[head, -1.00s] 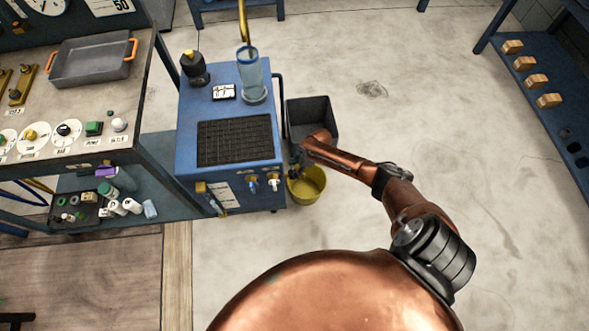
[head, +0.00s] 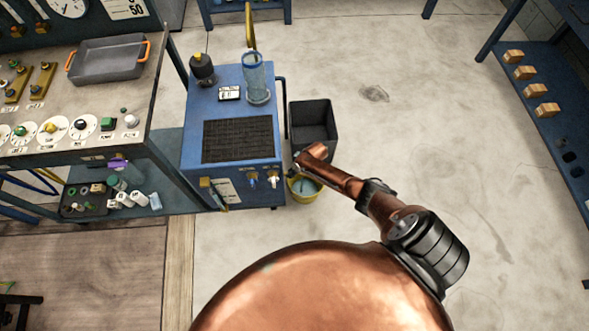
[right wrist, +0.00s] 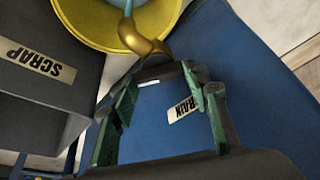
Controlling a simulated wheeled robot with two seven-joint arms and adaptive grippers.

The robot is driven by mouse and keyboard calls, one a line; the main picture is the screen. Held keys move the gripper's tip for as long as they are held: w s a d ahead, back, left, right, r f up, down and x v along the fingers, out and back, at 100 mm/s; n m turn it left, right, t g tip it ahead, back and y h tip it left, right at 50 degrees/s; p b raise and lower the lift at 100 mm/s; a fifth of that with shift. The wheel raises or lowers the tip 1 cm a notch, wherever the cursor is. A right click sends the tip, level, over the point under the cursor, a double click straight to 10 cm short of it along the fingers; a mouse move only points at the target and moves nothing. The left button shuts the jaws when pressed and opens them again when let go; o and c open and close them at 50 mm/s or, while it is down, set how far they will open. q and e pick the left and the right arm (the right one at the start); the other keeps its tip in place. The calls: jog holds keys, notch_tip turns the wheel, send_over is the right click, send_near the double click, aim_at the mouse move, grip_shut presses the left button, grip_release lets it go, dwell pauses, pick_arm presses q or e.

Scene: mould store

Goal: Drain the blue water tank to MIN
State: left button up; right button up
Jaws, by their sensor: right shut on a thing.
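The blue water tank (head: 190,150) is a blue cabinet with a clear sight cylinder (head: 257,80) on top; I cannot read its level marks. In the right wrist view a brass drain spout (right wrist: 148,48) sits beside a partly hidden DRAIN label (right wrist: 184,107). A pale blue stream (right wrist: 128,8) runs from it into the yellow bucket (head: 303,196). My right gripper (right wrist: 157,88) has its fingers around a dark drain handle (right wrist: 155,76) by the spout and is shut on it. In the head view my right gripper (head: 299,164) is small and partly hidden. My left gripper is out of view.
A dark SCRAP bin (head: 312,118) stands right of the tank, close to my right gripper; it also fills the left of the right wrist view (right wrist: 50,65). A bench with dials (head: 140,80) is on the left.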

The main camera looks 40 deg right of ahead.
jog(key=shift+d, duration=0.1)
jog(key=o, duration=1.2)
jog(key=shift+c, duration=0.2)
jog(key=shift+r, duration=0.1)
jog(key=v, duration=1.1)
jog(key=shift+s+r, duration=0.25)
jog(key=shift+r, duration=0.1)
jog(key=shift+d, duration=0.1)
